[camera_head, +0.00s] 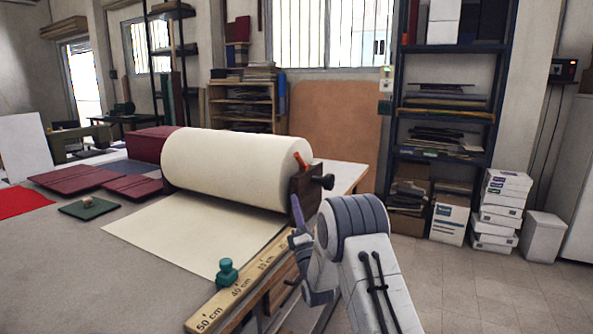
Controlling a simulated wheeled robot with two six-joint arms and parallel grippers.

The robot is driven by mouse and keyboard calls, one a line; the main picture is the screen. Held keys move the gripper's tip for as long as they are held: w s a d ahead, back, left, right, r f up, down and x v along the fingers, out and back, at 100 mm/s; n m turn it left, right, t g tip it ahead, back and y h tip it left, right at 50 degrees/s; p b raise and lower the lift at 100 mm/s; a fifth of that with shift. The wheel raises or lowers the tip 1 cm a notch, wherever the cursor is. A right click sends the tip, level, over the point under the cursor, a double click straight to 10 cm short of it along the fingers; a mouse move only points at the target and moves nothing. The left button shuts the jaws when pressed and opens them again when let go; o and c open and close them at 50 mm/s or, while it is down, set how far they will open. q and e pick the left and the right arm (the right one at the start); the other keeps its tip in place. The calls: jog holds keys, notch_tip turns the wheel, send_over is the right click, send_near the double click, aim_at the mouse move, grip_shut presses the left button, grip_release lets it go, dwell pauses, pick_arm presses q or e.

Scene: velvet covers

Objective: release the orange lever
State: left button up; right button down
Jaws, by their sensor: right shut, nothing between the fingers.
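The orange lever (300,160) tilts up from the top of a dark bracket (309,185) at the right end of a large cream roll (235,165). A black knob (328,182) sticks out of the bracket's right side. My right gripper (297,212) is shut and empty, just below the bracket and the lever, with its fingers pointing up. It looks apart from the lever, though its exact distance from the bracket is hard to tell. My wrist hides part of the table edge. My left gripper is out of view.
A cream sheet (190,228) runs from the roll over the table. A wooden ruler (232,298) with a green knob (227,272) lies along the right edge. Maroon covers (90,180) lie at left. Shelves (445,120) and white boxes (500,210) stand behind; the right floor is clear.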

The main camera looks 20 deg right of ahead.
aim_at(300, 161)
jog(key=w+d+r+p, duration=0.2)
jog(key=w+d+r, duration=0.1)
jog(key=w+r, duration=0.4)
jog(key=shift+w+r+p, duration=0.2)
jog(key=shift+w+p, duration=0.1)
jog(key=shift+w, duration=0.05)
jog(key=shift+a, duration=0.15)
